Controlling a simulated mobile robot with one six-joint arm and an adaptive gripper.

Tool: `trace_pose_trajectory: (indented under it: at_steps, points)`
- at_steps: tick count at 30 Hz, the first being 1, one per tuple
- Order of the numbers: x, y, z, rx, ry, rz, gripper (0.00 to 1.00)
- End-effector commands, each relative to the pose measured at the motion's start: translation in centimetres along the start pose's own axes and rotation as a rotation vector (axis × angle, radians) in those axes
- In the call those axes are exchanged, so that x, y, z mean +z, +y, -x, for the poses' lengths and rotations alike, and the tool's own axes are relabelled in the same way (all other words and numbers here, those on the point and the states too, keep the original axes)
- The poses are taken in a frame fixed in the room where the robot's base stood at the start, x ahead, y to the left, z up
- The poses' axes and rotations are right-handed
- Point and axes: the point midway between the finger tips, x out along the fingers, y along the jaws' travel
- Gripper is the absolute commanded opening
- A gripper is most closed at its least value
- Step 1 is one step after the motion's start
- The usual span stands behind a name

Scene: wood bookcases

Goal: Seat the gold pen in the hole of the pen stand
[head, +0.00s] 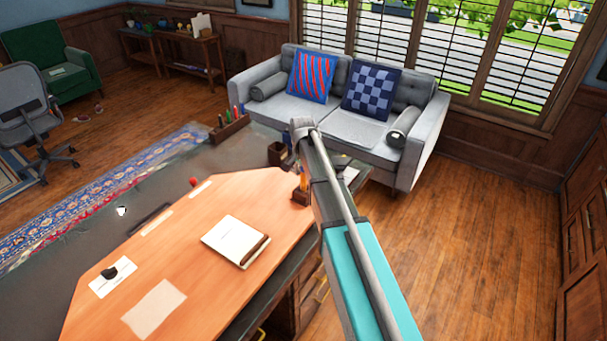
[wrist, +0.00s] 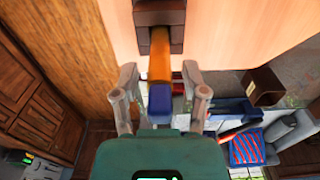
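The gold pen (wrist: 160,68) has a blue end nearest the wrist camera. Its other end meets the hole of the dark brown pen stand (wrist: 143,42). In the head view the pen (head: 303,181) looks roughly upright in the small stand (head: 300,198) near the desk's far right edge. My gripper (wrist: 160,78) has one finger on each side of the pen, with visible gaps on both sides, so it is open around it. The tip's depth in the hole is hidden. In the head view my arm hides most of the gripper.
The desk (head: 205,275) holds a notebook (head: 236,241) and papers. A brown cup (head: 276,154) and a rack of pens (head: 229,126) stand farther back. A grey sofa (head: 340,120) is beyond the desk. Open floor lies to the right.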

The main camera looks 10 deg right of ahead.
Motion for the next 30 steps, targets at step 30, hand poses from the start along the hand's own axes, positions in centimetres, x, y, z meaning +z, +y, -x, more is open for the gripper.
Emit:
trace_pose_trajectory:
  at_steps: [30]
  points:
    - [0.0, 0.0, 4.0, 0.0, 0.0, 0.0, 0.61]
